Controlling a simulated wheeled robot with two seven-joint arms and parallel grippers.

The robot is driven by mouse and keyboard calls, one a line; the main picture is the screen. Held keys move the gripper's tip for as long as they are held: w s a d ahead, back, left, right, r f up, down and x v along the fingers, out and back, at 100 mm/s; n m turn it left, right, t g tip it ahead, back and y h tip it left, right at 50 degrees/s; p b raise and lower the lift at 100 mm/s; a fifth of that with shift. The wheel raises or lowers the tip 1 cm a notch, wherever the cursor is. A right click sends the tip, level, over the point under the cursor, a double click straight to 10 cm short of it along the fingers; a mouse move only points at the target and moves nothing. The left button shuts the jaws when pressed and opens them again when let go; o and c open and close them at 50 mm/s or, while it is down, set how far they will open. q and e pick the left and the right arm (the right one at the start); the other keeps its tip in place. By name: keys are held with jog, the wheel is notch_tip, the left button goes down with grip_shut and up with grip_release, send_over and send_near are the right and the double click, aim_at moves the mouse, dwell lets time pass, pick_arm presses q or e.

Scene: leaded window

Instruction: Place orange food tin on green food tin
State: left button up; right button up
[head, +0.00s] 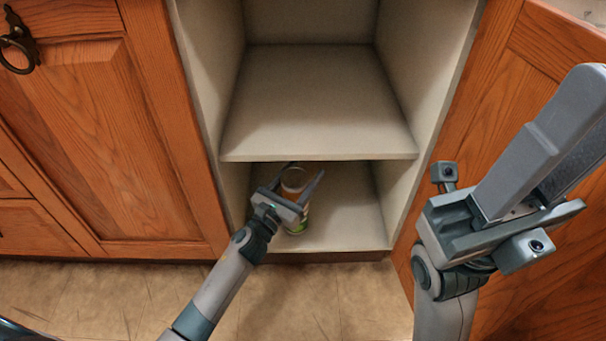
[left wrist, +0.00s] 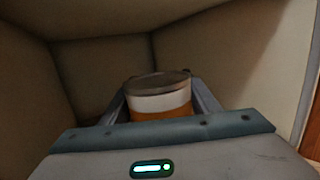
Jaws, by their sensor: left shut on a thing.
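The orange food tin (head: 294,179), with a grey lid and a white band above orange, is between the fingers of my left gripper (head: 297,183). This gripper is shut on it in the lower cupboard compartment. The tin also shows upright in the left wrist view (left wrist: 160,102), its lower part hidden by the gripper. The green food tin (head: 299,228) shows only as a small green-labelled part directly below the gripper, on the compartment floor. Whether the two tins touch cannot be told. My right gripper (head: 555,135) is raised at the right, seen edge-on, with no tin at it.
The cupboard's middle shelf (head: 315,105) is empty and its front edge lies just above the left gripper. The compartment floor (head: 350,228) is clear to the right of the tins. An open wooden door (head: 555,40) stands at the right, behind my right gripper.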

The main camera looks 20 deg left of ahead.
pick_arm(q)
jog(key=o, duration=1.4)
jog(key=shift+f, duration=0.1)
jog(key=shift+o, duration=0.8)
